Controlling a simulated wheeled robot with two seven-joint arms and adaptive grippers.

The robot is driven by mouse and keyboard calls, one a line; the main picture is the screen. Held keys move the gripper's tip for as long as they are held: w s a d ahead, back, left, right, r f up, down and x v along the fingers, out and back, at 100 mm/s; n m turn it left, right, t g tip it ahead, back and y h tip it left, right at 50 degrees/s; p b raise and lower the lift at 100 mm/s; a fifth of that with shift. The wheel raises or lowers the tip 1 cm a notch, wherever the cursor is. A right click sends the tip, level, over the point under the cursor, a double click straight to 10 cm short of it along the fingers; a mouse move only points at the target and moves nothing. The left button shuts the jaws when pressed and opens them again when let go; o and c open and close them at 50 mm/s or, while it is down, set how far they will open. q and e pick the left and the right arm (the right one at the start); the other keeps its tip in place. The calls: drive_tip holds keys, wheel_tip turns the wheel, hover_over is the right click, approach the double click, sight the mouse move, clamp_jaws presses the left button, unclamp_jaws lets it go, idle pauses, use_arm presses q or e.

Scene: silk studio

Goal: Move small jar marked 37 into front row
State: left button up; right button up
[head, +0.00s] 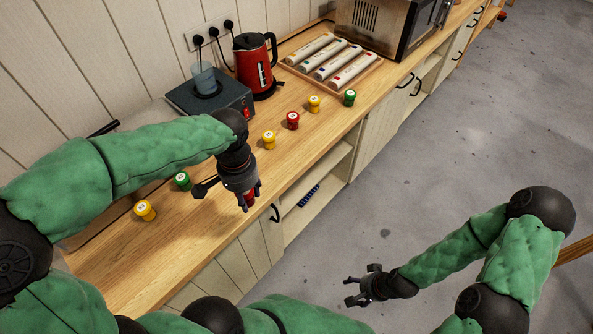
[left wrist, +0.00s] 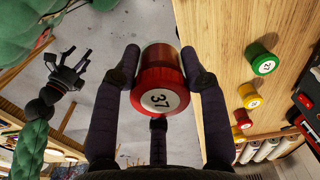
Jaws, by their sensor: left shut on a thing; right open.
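The small red jar marked 37 (left wrist: 160,82) is between the fingers of my left gripper (left wrist: 160,72) in the left wrist view, its label facing the camera. In the head view my left gripper (head: 246,202) points down near the counter's front edge, shut on the red jar (head: 253,193), which is mostly hidden by the fingers. I cannot tell whether the jar touches the counter. My right gripper (head: 356,289) is open and empty over the floor, away from the counter.
On the wooden counter (head: 222,234) stand yellow jars (head: 145,210) (head: 269,140) (head: 314,103), green jars (head: 183,181) (head: 349,97) and another red jar (head: 293,120). Behind are a hot plate with a beaker (head: 204,80), a red kettle (head: 258,70), a tray of rolls (head: 284,62) and a microwave (head: 385,24).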

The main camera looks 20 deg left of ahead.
use_arm(q)
drive_tip(key=shift+w+d+f, duration=0.1)
drive_tip(key=shift+w, duration=0.15)
drive_tip(key=w+a+f+b, duration=0.2)
drive_tip(key=w+f, duration=0.2)
drive_tip(key=w, duration=0.5)
drive_tip(key=b, duration=0.1)
hover_over(266, 183)
drive_tip(key=f, duration=0.5)
drive_tip(key=shift+s, duration=0.35)
drive_tip(key=shift+w+a+f, duration=0.1)
drive_tip(key=shift+w+f, duration=0.2)
drive_tip(key=shift+f, duration=0.1)
drive_tip(key=shift+f+b, duration=0.6)
drive_tip(key=shift+f, duration=0.9)
drive_tip(key=shift+f, duration=0.15)
drive_tip(key=o, duration=1.2)
